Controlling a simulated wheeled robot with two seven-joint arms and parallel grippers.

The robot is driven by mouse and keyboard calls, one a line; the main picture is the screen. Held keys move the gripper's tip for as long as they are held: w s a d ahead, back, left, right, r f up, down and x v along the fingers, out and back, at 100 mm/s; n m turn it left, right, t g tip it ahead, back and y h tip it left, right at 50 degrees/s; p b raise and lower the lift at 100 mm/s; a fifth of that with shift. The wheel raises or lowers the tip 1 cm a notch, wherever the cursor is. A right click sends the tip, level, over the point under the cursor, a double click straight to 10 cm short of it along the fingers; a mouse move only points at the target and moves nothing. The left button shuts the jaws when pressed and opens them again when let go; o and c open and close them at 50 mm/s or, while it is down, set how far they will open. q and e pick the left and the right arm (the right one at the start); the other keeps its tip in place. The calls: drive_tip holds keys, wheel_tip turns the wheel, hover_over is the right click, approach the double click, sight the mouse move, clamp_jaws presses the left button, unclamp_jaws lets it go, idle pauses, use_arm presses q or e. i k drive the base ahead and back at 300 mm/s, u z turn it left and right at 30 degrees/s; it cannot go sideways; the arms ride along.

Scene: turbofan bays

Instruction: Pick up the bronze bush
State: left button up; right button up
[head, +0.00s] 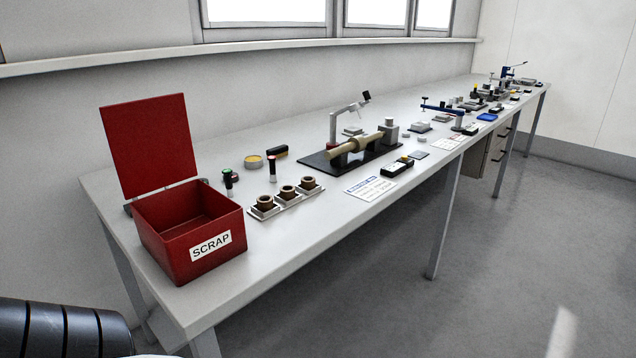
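Three brown, ring-shaped bushes stand upright in a row in a pale tray (286,206) on the long bench. The near-left bush (265,202), the middle bush (287,191) and the far-right bush (308,182) look alike. I cannot tell from the picture which one is the bronze bush. Neither of my grippers shows in the head view.
An open red scrap box (170,240) with a raised lid stands at the bench's near left end. Two small dark posts (229,180) (272,170) stand behind the tray. A fixture holding a tan shaft (352,146) is farther right. Bench (250,276) is clear in front.

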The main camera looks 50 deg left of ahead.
sight(288, 192)
drive_tip(key=i, duration=3)
drive_tip(key=u, duration=3.05)
